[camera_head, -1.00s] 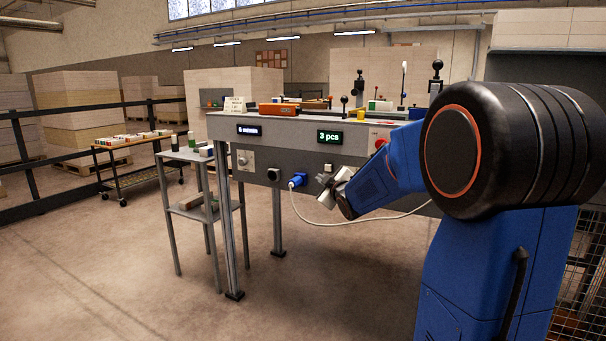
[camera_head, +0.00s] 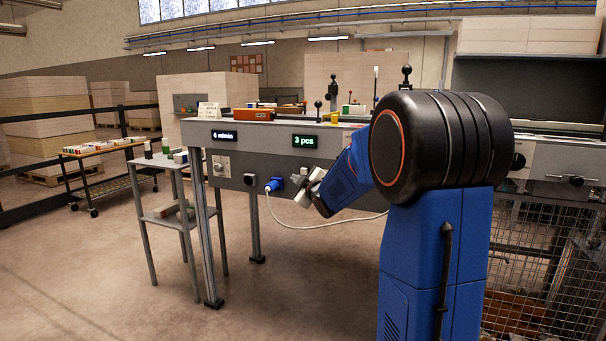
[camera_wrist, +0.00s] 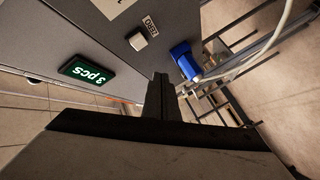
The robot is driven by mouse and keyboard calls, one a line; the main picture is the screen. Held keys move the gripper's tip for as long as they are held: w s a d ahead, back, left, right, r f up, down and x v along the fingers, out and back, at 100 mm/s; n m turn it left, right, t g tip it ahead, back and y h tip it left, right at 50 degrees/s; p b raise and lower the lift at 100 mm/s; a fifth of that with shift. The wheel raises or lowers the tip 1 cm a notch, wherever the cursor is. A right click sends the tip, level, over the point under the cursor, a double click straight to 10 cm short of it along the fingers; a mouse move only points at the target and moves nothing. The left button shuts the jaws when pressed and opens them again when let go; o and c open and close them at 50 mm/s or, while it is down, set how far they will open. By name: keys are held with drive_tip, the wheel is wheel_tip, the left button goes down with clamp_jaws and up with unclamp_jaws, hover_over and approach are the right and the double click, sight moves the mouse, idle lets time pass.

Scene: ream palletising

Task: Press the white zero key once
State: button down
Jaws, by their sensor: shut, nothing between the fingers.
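The white zero key (camera_wrist: 138,41) is a small square button on the grey machine front, with a ZERO label beside it in the wrist view. It also shows small in the head view (camera_head: 303,171), just above my gripper. My gripper (camera_wrist: 160,80) is shut and empty. Its fingertips point at the panel, close to the key but beside it in the wrist view, and I see no contact. In the head view my gripper (camera_head: 308,188) is small and partly covered by my blue arm. The green display (camera_head: 304,141) above the key reads 3 pcs.
A blue plug (camera_wrist: 185,60) with a white cable sits in the panel close to the key; the cable hangs below my gripper in the head view. A black round knob (camera_head: 250,179) is further left. A small side table (camera_head: 170,217) stands left; open floor lies in front.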

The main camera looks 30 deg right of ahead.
sight(303, 174)
drive_tip(key=shift+w+d, duration=0.8)
drive_tip(key=shift+d, duration=0.2)
drive_tip(key=shift+w+d, duration=0.75)
drive_tip(key=shift+d, duration=0.2)
idle(0.7)
drive_tip(key=shift+w+d, duration=0.2)
drive_tip(key=shift+d, duration=0.15)
drive_tip(key=shift+w+d, duration=0.3)
drive_tip(key=shift+d, duration=0.05)
idle(0.9)
drive_tip(key=shift+a, duration=0.1)
drive_tip(key=shift+s+a, duration=0.55)
drive_tip(key=shift+a, duration=0.05)
idle(0.4)
drive_tip(key=shift+s+a, duration=0.8)
drive_tip(key=shift+a, duration=0.2)
drive_tip(key=shift+s+a, duration=0.75)
drive_tip(key=shift+a, duration=0.2)
